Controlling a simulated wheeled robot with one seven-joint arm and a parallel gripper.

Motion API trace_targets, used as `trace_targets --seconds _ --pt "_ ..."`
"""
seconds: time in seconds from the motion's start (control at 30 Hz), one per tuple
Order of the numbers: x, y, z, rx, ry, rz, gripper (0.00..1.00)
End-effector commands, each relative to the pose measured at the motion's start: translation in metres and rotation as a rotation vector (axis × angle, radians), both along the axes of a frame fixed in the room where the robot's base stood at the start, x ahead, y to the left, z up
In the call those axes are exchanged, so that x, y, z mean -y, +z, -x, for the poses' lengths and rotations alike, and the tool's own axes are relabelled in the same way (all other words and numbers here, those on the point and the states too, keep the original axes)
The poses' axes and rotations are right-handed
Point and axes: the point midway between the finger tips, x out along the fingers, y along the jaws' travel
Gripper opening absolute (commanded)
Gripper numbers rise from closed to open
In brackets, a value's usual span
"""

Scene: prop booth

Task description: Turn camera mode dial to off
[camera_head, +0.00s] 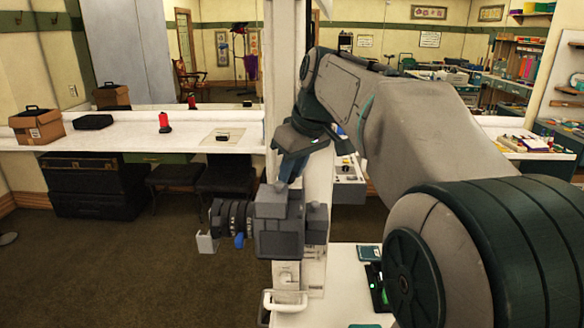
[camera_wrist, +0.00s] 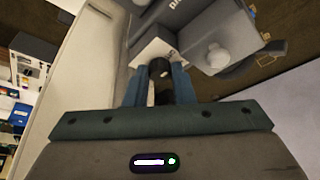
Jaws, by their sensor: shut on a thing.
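The camera (camera_head: 280,236) is a grey boxy body with a ringed lens on its left side, mounted at the middle of the head view. In the wrist view, its grey body (camera_wrist: 215,32) fills the top, with a pale round knob at the right. A small dark round dial (camera_wrist: 159,67) sits on a white face of it. My gripper (camera_head: 288,178) reaches down to the camera's top from above. In the wrist view, its two blue fingers (camera_wrist: 160,76) are shut on the dial, one on each side. The dial's markings are hidden or too small to read.
A white post (camera_head: 318,200) stands right behind the camera. A white counter (camera_head: 100,136) along the back wall holds a cardboard box (camera_head: 38,125), a black case (camera_head: 93,121) and a red object (camera_head: 164,122). A white table (camera_head: 338,292) stands below right. Floor at left is clear.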

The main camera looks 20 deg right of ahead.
Motion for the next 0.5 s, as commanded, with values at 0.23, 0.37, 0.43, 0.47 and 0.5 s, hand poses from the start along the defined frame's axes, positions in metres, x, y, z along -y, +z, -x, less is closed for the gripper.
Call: trace_targets --seconds 0.23,0.37,0.43,0.47,0.5 --pt "-0.0002 0.0005 -0.0001 0.001 0.003 0.0 0.0" --pt "-0.0003 0.0004 -0.0001 0.001 0.003 0.0 0.28" --pt "-0.0003 0.0004 -0.0001 0.001 0.003 0.001 0.44" --pt "-0.0004 0.0003 -0.0001 0.001 0.003 0.0 0.44" --pt "-0.0005 0.0002 0.0 0.001 0.003 0.0 0.44"
